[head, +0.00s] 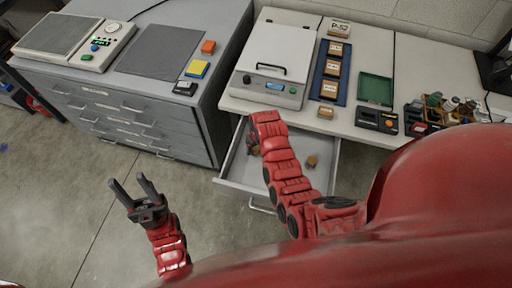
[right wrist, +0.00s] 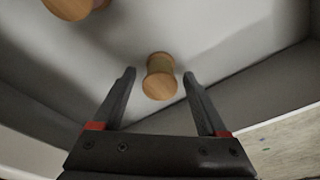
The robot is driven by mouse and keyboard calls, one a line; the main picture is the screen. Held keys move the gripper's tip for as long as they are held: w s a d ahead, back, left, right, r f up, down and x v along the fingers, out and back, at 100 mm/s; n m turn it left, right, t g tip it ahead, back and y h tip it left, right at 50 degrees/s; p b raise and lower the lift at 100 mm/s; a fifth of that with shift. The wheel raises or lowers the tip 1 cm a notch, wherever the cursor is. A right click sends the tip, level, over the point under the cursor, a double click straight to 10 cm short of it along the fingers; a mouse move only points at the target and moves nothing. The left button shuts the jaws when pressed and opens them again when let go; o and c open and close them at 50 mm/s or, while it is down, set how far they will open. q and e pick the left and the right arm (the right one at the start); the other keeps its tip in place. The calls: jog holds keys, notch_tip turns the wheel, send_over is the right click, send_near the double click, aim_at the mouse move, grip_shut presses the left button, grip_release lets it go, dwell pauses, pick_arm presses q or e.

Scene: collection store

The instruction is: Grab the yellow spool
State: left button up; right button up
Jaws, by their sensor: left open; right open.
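A small spool (right wrist: 160,76) with wooden ends and a dull yellow-green winding stands in the drawer in the right wrist view. My right gripper (right wrist: 159,78) is open above the drawer, and the spool appears between its fingertips; I cannot tell the height gap, and I see no grip on it. In the head view my right arm hides this gripper. My left gripper (head: 136,190) is open and empty over the floor, left of the drawer.
The open drawer (head: 232,176) has walls close around my right gripper. Another wooden spool (right wrist: 72,6) is cut off at the top left of the wrist view. A worktop with a white-lidded device (head: 275,60) stands above the drawer. A grey cabinet (head: 130,112) is to the left.

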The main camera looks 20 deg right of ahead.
jog(key=shift+f, duration=0.45)
jog(key=shift+c, duration=0.2)
grip_shut()
jog(key=shift+r, duration=0.1)
